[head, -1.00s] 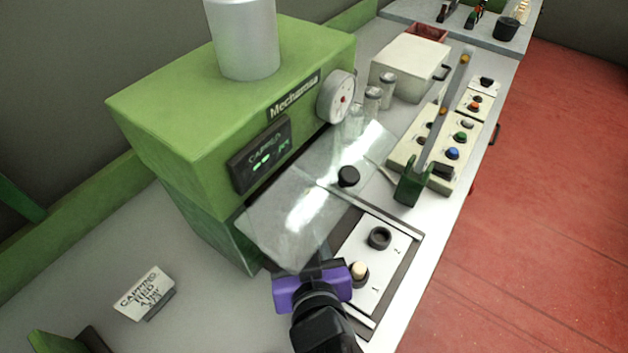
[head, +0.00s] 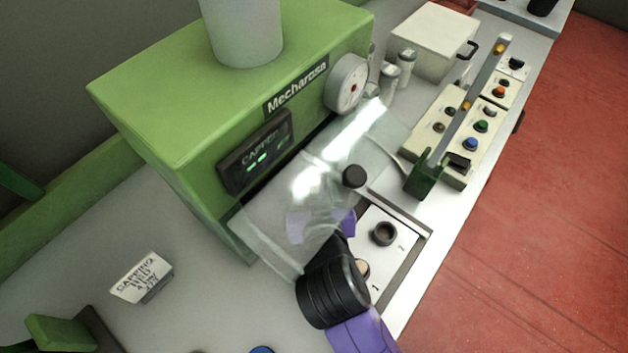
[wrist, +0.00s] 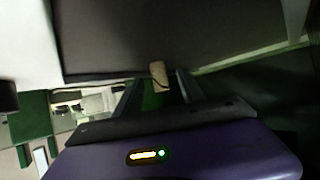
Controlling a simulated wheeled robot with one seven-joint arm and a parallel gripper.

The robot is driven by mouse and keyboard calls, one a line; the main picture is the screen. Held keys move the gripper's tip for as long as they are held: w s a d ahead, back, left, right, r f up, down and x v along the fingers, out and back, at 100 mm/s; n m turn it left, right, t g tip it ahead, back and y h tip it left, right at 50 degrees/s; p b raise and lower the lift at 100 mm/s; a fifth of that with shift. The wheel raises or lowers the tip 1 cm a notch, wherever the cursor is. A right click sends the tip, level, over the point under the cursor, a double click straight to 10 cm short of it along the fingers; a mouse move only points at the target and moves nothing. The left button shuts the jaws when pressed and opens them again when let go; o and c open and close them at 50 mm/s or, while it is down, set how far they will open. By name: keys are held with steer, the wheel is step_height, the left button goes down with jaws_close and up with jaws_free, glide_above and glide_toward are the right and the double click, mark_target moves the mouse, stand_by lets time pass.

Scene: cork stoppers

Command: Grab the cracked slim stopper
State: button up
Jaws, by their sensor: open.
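A slim tan cork stopper (wrist: 158,75) shows in the wrist view, between and just beyond the fingertips of my gripper (wrist: 160,88). The jaws are open, with a gap on either side of the cork. I cannot make out a crack on it. In the head view my gripper's purple body (head: 316,224) shows dimly through the clear guard; its fingers are hidden. A pale cork top (head: 362,267) sits at position 1, partly covered by my arm. I cannot tell whether both views show the same cork.
The green capping machine (head: 185,110) stands at left behind the clear guard (head: 265,240) with a black knob (head: 354,176). An empty dark ring holder (head: 383,233) is at position 2. A button panel (head: 470,150) lies right. A sign (head: 142,277) stands lower left.

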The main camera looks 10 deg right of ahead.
steer(key=shift+x, duration=1.1)
jaws_close()
